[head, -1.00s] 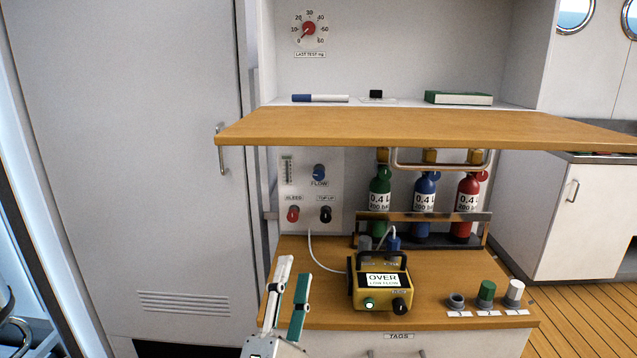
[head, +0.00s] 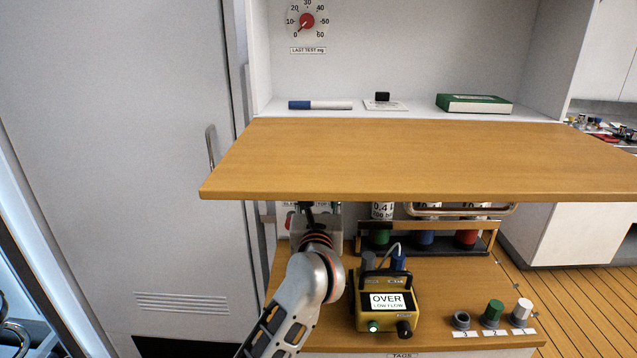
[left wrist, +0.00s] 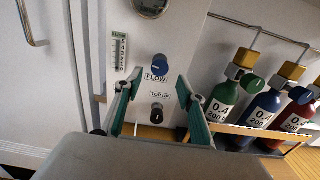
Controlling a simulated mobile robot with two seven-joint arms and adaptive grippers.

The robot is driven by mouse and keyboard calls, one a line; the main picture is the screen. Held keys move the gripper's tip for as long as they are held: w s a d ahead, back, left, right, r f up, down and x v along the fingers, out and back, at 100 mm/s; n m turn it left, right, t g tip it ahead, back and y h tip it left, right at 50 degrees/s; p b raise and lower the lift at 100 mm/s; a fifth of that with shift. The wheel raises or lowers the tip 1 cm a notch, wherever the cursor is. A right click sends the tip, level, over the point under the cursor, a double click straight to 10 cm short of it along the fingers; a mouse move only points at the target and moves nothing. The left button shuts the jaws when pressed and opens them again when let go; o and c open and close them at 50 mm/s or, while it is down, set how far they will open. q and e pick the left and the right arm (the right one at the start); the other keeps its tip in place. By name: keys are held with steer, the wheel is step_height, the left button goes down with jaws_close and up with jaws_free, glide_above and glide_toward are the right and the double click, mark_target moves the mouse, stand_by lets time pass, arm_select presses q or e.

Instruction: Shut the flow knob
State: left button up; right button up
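The blue flow knob (left wrist: 157,65) is on the white panel (left wrist: 187,30) above its FLOW label (left wrist: 156,77), in the left wrist view. My left gripper (left wrist: 158,79) is open and empty, its green-padded fingers pointing at the panel on either side of the label, just below the knob. I cannot tell how far the tips are from the panel. In the head view the wooden shelf hides the knob and most of this gripper. A scale marked FLOW (left wrist: 118,50) is left of the knob. My right gripper is not in view.
The wooden shelf (head: 420,160) overhangs my left arm. Below FLOW is the dark TOP UP knob (left wrist: 156,114). Several gas bottles (left wrist: 263,108) stand to the right. A yellow meter (head: 385,318) reading OVER, LOW FLOW sits on the counter (head: 450,280) right of my arm.

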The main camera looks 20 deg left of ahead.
arm_select(q)
steer(key=x, duration=0.6)
steer(key=c, duration=1.1)
